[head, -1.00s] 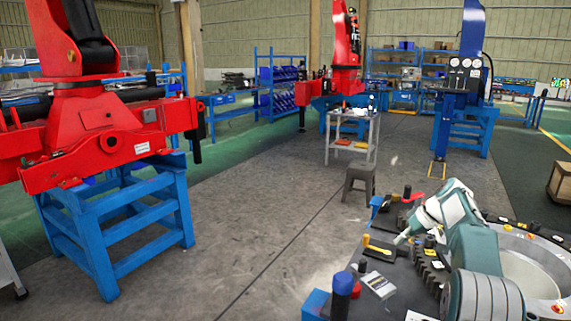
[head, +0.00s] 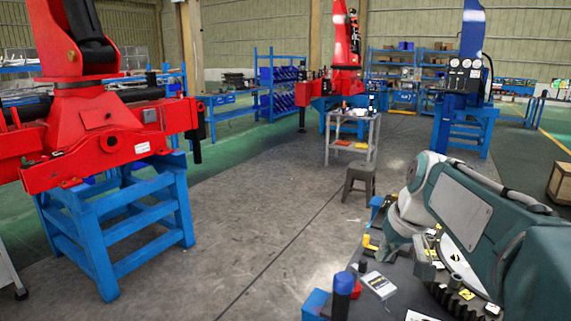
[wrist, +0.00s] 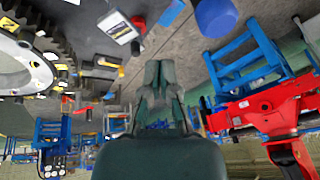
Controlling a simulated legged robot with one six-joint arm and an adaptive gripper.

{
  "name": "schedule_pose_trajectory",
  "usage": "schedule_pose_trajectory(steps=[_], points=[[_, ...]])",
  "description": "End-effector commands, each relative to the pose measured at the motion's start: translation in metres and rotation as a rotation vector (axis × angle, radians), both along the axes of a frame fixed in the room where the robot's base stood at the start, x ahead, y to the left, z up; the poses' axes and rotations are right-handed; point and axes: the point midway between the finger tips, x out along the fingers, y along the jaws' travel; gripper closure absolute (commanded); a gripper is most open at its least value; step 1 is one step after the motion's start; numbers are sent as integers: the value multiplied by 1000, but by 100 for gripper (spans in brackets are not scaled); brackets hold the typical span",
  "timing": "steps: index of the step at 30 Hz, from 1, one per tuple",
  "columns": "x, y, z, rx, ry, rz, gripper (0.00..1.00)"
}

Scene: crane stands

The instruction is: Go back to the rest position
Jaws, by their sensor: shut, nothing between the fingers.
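My gripper (wrist: 158,80) is in the middle of the wrist view. Its dark green fingers are together and nothing is between them. In the head view my teal and white arm is raised across the right side, and I cannot make out the gripper there.
A red crane on a blue stand (head: 120,235) is at the left. A grey stool (head: 360,178) and a small grey cart (head: 355,118) stand beyond the dark surface. A blue crane (head: 465,95) stands at the back right. The floor in the middle is clear.

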Motion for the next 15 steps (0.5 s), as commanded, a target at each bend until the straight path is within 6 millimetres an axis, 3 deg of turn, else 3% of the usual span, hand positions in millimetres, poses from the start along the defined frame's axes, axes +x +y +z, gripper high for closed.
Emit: schedule_pose_trajectory(steps=[1,8,15], points=[[-19,6,1,-12,-10,-7,100],[-93,23,-13,-66,-52,-57,100],[-165,32,-46,-110,-112,-99,100]])
